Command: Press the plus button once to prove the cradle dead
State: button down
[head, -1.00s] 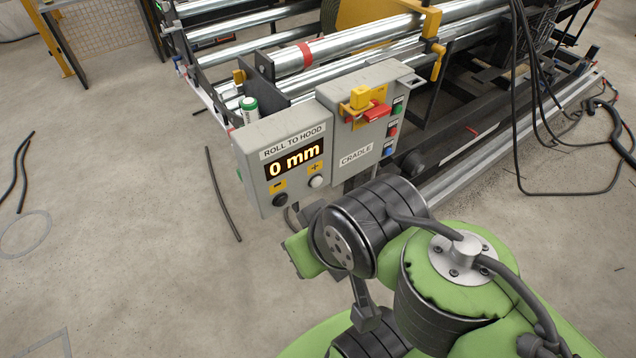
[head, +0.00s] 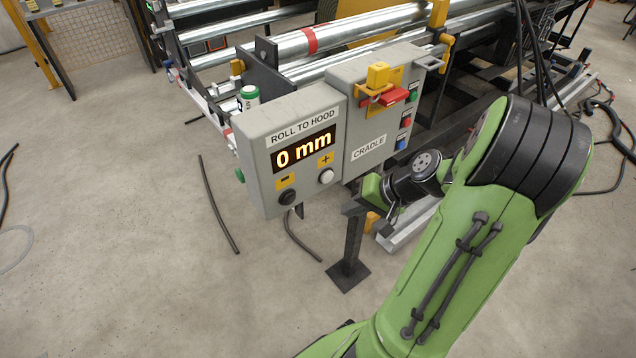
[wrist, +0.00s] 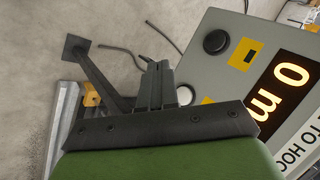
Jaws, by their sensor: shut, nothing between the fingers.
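The plus button (head: 326,176) is a pale round button below its yellow plus label (head: 325,159) on the grey ROLL TO HOOD box (head: 262,150). The display (head: 303,151) reads 0 mm. In the wrist view the plus button (wrist: 185,95) is partly hidden behind my fingers. My gripper (wrist: 159,66) is shut and empty. In the head view my gripper (head: 350,207) is just right of and below the plus button; I cannot tell whether it touches the box. The black minus button (head: 287,196) is left of the plus button.
The CRADLE box (head: 372,125) adjoins on the right, with a red handle (head: 394,97), a yellow lock (head: 378,75) and small coloured buttons. A dark post (head: 352,245) stands below. Steel rollers (head: 350,35) lie behind.

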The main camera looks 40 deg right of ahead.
jog(key=d, duration=0.1)
jog(key=d+f+m+t, duration=0.1)
jog(key=d+f+t, duration=0.1)
jog(key=shift+s+d+f+m+b, duration=0.1)
jog(key=shift+s+d+m+b, duration=0.2)
jog(key=shift+s+m, duration=0.1)
jog(key=shift+w, duration=0.15)
send_near(326, 184)
jog(key=shift+w+a+f, duration=0.35)
jog(key=shift+w+f, duration=0.05)
jog(key=shift+f, duration=0.25)
jog(key=shift+w+a+f, duration=0.35)
jog(key=shift+w+f, duration=0.05)
jog(key=shift+f, duration=0.25)
jog(key=shift+w+a+f, duration=0.35)
jog(key=shift+w+f, duration=0.05)
jog(key=shift+f, duration=0.25)
jog(key=shift+w, duration=0.4)
jog(key=shift+w+p, duration=0.35)
jog(key=shift+w, duration=0.1)
dwell(0.6)
jog(key=shift+s, duration=0.85)
